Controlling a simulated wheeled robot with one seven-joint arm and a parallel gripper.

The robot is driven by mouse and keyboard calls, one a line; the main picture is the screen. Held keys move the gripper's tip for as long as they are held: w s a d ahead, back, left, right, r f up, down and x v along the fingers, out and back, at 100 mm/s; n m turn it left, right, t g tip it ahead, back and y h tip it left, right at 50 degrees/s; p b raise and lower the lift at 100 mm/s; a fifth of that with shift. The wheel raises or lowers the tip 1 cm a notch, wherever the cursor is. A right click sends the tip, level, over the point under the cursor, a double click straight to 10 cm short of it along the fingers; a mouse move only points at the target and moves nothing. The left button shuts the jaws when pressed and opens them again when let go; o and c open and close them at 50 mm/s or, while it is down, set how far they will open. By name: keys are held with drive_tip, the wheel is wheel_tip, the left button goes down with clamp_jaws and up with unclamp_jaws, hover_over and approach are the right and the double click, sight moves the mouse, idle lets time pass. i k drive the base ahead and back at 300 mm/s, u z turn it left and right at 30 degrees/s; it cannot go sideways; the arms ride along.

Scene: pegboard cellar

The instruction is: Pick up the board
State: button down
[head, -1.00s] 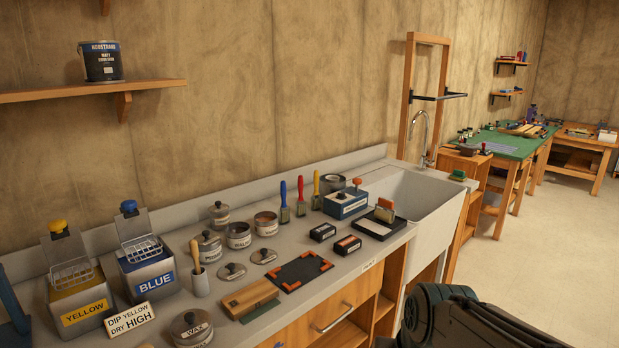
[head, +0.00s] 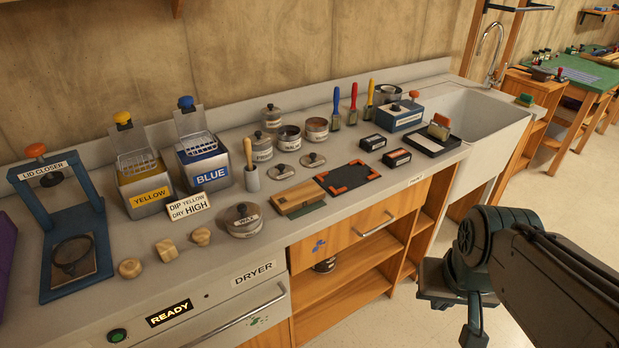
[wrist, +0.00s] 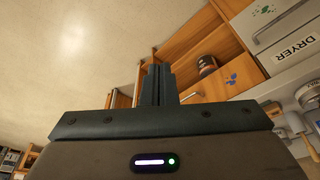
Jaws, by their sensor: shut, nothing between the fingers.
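A small wooden board (head: 297,196) lies on the grey counter, left of a black mat with orange corners (head: 347,178). A dark green edge shows under its front side. Nothing covers the board in the head view; I cannot make it out in the wrist view. My gripper (head: 474,322) hangs in front of the counter at the right, over the floor and well apart from the board. In the wrist view my gripper (wrist: 157,84) has its fingers together and empty, with the cabinet front beyond them.
A lidded WAX tin (head: 243,219) stands left of the board, with wooden knobs (head: 167,249) farther left. Yellow (head: 144,190) and blue (head: 203,161) dip tanks stand behind. The dryer (head: 215,310) is below the counter's left part, the sink (head: 487,122) at right. Floor in front is clear.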

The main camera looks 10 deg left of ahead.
sight(291, 200)
drive_tip(key=k, duration=0.55)
drive_tip(key=u, duration=0.5)
drive_tip(key=i, duration=1.25)
drive_tip(key=z, duration=0.75)
